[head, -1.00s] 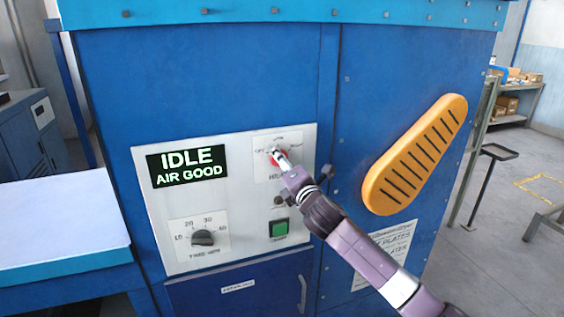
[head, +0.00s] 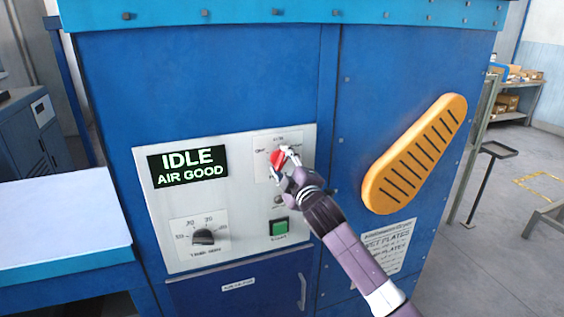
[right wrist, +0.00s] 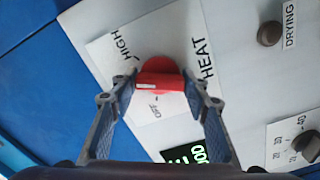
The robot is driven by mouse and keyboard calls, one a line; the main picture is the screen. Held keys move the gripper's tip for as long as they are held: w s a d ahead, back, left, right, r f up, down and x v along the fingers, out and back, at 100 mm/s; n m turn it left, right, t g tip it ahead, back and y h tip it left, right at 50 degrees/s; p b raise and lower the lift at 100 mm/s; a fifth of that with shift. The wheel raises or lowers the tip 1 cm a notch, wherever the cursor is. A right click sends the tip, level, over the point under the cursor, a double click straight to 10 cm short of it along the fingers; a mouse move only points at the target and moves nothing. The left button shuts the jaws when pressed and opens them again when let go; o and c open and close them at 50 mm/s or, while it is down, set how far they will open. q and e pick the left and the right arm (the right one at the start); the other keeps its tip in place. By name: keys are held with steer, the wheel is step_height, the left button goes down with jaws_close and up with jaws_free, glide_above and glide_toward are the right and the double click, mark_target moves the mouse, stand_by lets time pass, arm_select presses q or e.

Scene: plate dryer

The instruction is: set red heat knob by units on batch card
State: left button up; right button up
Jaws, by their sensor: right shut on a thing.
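The red heat knob (head: 277,158) sits on the grey control panel, on a white plate lettered HEAT. My right gripper (head: 287,163) is at it. In the right wrist view my gripper's two fingers (right wrist: 164,84) are closed on opposite sides of the knob's grip bar (right wrist: 160,82). The bar's white mark is at its left end there, between OFF below and HIGH above; the left finger partly hides the scale behind it. My left gripper is not in view.
A display (head: 188,165) reads IDLE, AIR GOOD. A black timer dial (head: 203,237) and a green button (head: 279,227) sit lower on the panel. A slotted orange guard (head: 415,153) stands out at the right. A white-topped table (head: 60,225) is at the left.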

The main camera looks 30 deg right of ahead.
steer(key=m+p, duration=0.1)
steer(key=m, duration=0.5)
steer(key=shift+f+m, duration=0.1)
steer(key=shift+m, duration=0.3)
stand_by(0.4)
steer(key=o, duration=1.2)
steer(key=shift+c, duration=0.2)
steer(key=v, duration=1.2)
